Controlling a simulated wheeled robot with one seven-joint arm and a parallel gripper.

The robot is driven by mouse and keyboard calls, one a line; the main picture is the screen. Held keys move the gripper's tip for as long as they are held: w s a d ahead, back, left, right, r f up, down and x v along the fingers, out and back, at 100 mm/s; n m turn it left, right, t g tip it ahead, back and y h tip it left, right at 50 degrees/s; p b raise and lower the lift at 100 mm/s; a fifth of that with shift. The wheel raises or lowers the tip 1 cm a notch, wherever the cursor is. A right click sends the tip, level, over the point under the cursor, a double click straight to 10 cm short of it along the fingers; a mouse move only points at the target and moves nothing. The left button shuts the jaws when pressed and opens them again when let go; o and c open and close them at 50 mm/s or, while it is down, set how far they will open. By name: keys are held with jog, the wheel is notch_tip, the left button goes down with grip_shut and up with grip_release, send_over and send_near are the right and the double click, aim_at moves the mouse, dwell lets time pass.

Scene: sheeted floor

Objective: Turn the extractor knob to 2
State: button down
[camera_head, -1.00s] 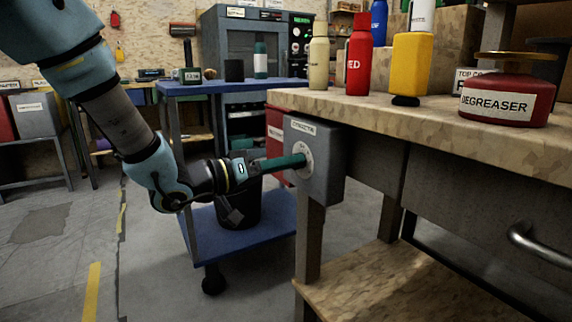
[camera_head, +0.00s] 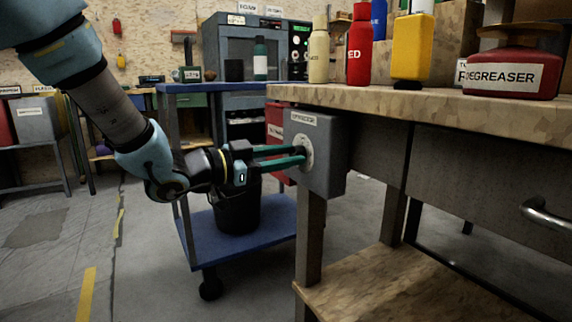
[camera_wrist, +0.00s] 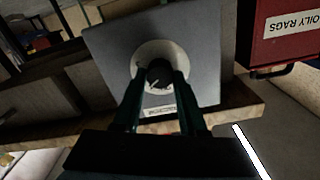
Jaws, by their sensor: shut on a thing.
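The extractor box (camera_head: 325,160) is a grey box with a white label, fixed to the left end of the workbench under its top. Its round white dial (camera_head: 306,152) faces left; it also shows in the wrist view (camera_wrist: 150,53). The dark knob (camera_wrist: 159,73) sits in the middle of the dial. My gripper (camera_head: 300,156) reaches the dial from the left with its two green fingers. In the wrist view my gripper (camera_wrist: 160,80) is shut on the knob, one finger on each side. The dial's numbers are too small to read.
The wooden workbench (camera_head: 430,101) holds bottles and a red degreaser tin (camera_head: 512,72). A blue cart (camera_head: 240,238) with a black bin (camera_head: 238,208) stands behind my gripper. A red oily rags box (camera_wrist: 290,30) is beside the extractor box.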

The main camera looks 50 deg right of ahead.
jog(key=shift+f+m+b, duration=0.1)
jog(key=shift+m+b, duration=1.25)
jog(key=shift+m, duration=0.85)
jog(key=shift+c, duration=2.2)
grip_release()
jog(key=shift+a, duration=0.1)
jog(key=p+v, duration=0.2)
jog(key=v, duration=0.8)
jog(key=shift+w+a+p, duration=0.15)
jog(key=shift+a+p, duration=0.15)
jog(key=shift+p, duration=0.05)
